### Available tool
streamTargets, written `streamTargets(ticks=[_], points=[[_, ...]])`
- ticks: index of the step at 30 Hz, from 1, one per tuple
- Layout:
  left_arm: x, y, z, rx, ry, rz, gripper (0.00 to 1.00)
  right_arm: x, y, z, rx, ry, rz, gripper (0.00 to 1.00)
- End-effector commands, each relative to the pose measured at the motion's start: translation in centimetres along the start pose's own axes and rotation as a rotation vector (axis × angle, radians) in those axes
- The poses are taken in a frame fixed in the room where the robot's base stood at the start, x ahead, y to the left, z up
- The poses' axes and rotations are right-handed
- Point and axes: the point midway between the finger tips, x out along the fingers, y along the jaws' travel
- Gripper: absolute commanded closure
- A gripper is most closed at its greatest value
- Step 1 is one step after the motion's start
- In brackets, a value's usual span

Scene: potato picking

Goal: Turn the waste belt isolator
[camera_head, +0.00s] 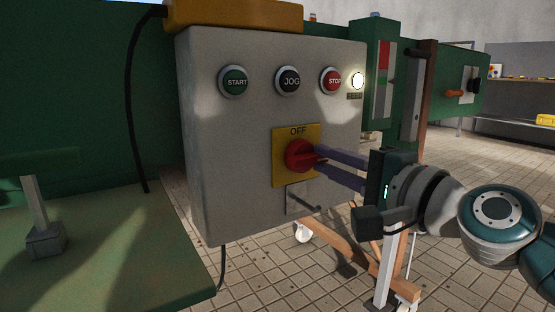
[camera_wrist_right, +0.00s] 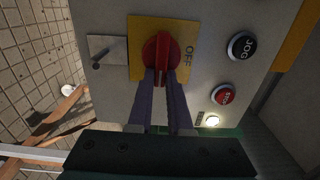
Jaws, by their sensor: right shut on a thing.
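The isolator is a red rotary knob (camera_head: 299,155) on a yellow plate (camera_head: 283,176) marked OFF at its top, on the front of a grey control box (camera_head: 225,150). My right gripper (camera_head: 316,160) reaches in from the right, its two purple fingers on the knob. In the right wrist view the fingers (camera_wrist_right: 162,78) are shut on the red knob (camera_wrist_right: 160,50), one on each side of its grip bar. The side of the knob behind the fingers is hidden. My left gripper does not show in either view.
Above the knob are the START (camera_head: 233,82), JOG (camera_head: 289,81) and STOP (camera_head: 331,80) buttons and a lit white lamp (camera_head: 357,81). A small metal plate with a lever (camera_head: 302,199) sits just below. A green machine surface (camera_head: 100,250) lies at the left.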

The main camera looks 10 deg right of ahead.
Motion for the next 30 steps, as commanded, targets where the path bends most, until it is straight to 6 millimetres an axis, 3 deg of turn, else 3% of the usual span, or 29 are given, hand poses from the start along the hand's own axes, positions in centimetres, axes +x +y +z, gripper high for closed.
streamTargets(ticks=[1, 9, 20, 30], points=[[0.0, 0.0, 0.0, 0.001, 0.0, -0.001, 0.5, 0.0, 0.0, 0.0, 0.004, 0.0, 0.0, 0.8], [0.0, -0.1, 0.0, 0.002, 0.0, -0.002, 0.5, 0.0, 0.0, 0.0, 0.001, 0.0, 0.0, 0.53], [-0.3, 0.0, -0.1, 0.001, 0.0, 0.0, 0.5, -1.0, 0.0, 0.0, 0.0, 0.0, 0.002, 0.53], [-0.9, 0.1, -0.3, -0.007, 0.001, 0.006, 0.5, -7.1, 0.1, 0.0, 0.0, 0.0, 0.004, 0.53]])
